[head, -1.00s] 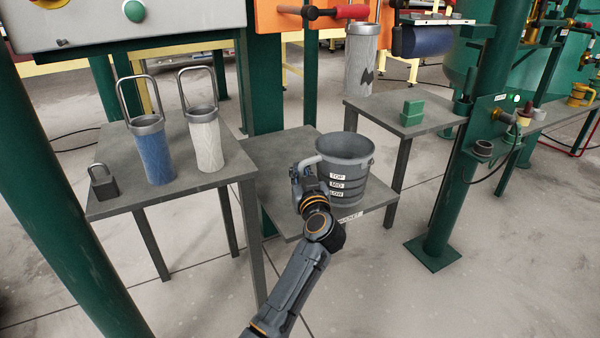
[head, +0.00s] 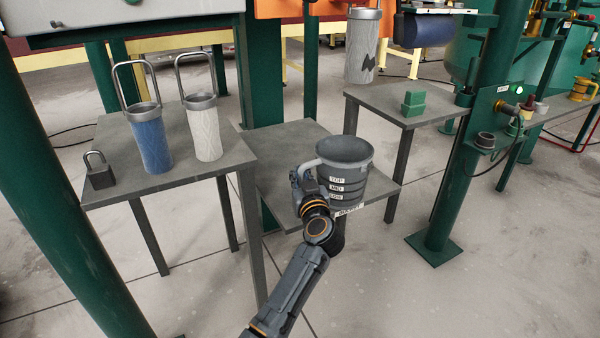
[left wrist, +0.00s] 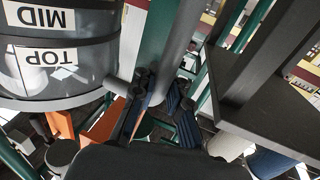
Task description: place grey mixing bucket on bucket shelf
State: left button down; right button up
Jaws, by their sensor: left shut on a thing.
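The grey mixing bucket (head: 352,176) stands upright at the bucket shelf (head: 278,150), near its front edge, by the shelf's "BUCKET" label (head: 349,210). Its white labels read TOP, MID and LOW. My left gripper (head: 304,180) is on the bucket's left side, shut on its side handle. In the left wrist view the bucket (left wrist: 60,62) fills the upper left, and the left gripper's dark fingers (left wrist: 160,112) are beside it. The arm hides the bucket's lower left, so I cannot tell whether its base touches the shelf. My right gripper is not in view.
On the left table (head: 175,172) stand a blue canister (head: 150,142), a white canister (head: 205,135) and a padlock-shaped weight (head: 99,174). On the right table (head: 440,108) is a green block (head: 413,103). A green post (head: 450,190) stands at right. The shelf's back left is bare.

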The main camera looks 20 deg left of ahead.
pick_arm(q)
jog(key=shift+f, duration=0.1)
dwell(0.4)
jog(key=c, duration=0.9)
grip_release()
jog(key=shift+f, duration=0.15)
jog(key=v, duration=1.2)
